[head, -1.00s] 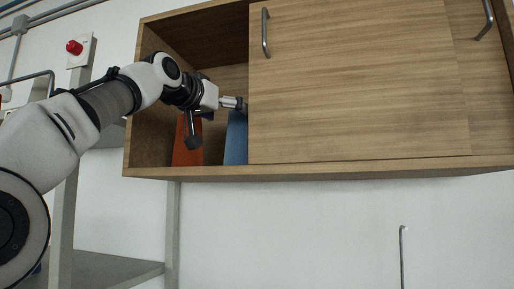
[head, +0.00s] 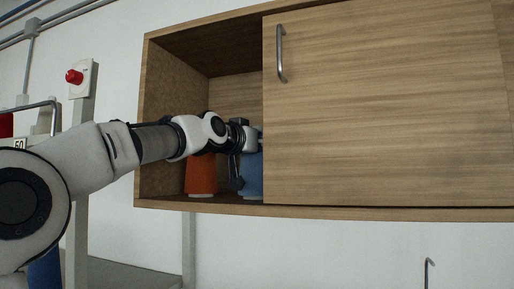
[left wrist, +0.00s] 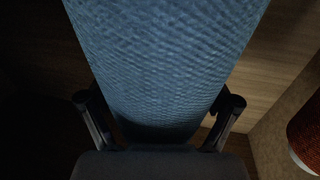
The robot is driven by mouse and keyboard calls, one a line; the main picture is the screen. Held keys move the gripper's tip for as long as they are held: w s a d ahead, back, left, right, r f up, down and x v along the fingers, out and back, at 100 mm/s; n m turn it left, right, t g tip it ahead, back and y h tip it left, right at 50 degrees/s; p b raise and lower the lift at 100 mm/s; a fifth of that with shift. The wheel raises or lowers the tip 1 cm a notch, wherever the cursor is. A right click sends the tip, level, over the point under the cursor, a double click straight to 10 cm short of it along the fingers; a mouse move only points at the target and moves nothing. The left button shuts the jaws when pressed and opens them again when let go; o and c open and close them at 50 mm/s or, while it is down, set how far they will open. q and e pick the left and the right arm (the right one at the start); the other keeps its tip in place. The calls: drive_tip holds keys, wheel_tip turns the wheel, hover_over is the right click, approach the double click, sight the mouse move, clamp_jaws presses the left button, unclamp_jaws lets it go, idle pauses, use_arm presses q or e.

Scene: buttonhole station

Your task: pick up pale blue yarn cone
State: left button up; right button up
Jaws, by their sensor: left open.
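The pale blue yarn cone (head: 253,178) stands inside the wooden cabinet, at the right end of its open part, partly hidden by the sliding door and my gripper. In the left wrist view the blue cone (left wrist: 165,60) fills the middle. My left gripper (head: 252,142) reaches into the cabinet at the cone. In the left wrist view my left gripper (left wrist: 163,118) is open, with one finger on each side of the cone. Whether the fingers touch it cannot be told. My right gripper is not in view.
An orange-red cone (head: 201,175) stands just left of the blue one; its edge also shows in the wrist view (left wrist: 308,135). The sliding door (head: 390,110) with a metal handle (head: 280,53) covers the cabinet's right side. A red button (head: 74,76) is on a post at left.

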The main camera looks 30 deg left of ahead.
use_arm(q)
drive_tip(key=shift+s, duration=0.35)
drive_tip(key=shift+w+f, duration=0.1)
drive_tip(key=shift+w, duration=0.35)
drive_tip(key=c, duration=1.6)
drive_tip(key=shift+s, duration=0.15)
